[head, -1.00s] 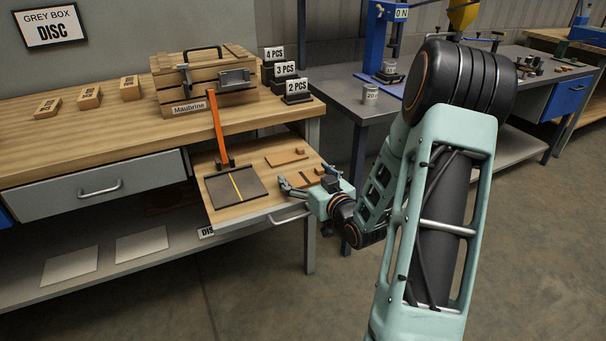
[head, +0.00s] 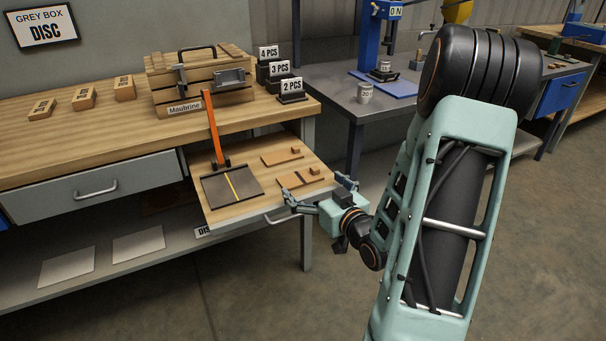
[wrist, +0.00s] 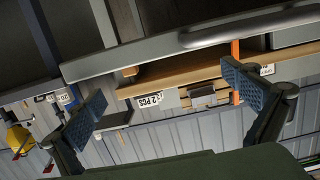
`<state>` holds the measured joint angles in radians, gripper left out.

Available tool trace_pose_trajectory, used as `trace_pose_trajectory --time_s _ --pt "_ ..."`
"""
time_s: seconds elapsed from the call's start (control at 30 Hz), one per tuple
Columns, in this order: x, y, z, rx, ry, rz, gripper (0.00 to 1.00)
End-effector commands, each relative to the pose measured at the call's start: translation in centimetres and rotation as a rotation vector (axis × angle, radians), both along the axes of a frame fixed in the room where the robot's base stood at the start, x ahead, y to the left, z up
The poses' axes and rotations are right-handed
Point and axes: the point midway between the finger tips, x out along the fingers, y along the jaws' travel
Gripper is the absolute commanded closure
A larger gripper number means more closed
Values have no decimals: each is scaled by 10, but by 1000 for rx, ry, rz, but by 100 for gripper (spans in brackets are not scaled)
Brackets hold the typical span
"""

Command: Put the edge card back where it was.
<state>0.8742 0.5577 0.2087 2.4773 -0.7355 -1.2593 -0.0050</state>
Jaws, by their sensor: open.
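No piece is clearly marked as the edge card, and I cannot tell which one it is. The pulled-out drawer board (head: 255,208) holds a dark plate (head: 216,190) with a yellow line, an upright orange strip (head: 211,125) in a dark foot, and two flat wooden pieces, a rear one (head: 280,157) and a front one (head: 316,174), with small blocks. My gripper (head: 318,192) is open and empty at the drawer's front right corner. In the wrist view its spread fingers (wrist: 168,98) have nothing between them; the drawer's grey front (wrist: 150,57) shows beyond.
A wooden crate (head: 168,90) and signs such as "2 PCS" (head: 291,87) stand on the bench above. Small wooden blocks (head: 84,98) lie left. The drawer handle (head: 282,217) sticks out close to my gripper. A grey table (head: 335,95) stands at right. Open floor lies in front.

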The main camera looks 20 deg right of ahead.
Motion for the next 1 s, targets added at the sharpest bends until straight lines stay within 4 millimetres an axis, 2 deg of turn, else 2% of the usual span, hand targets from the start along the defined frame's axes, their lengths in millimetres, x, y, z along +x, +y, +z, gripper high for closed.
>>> trace_pose_trajectory --time_s 0.03,0.1,0.4,1.0 --pt "-14 -2 3 -1 2 -5 0" --pt "-25 -1 8 4 2 -2 0" --pt "-43 -2 10 3 1 0 0" --pt "-49 -2 8 1 -1 0 0"
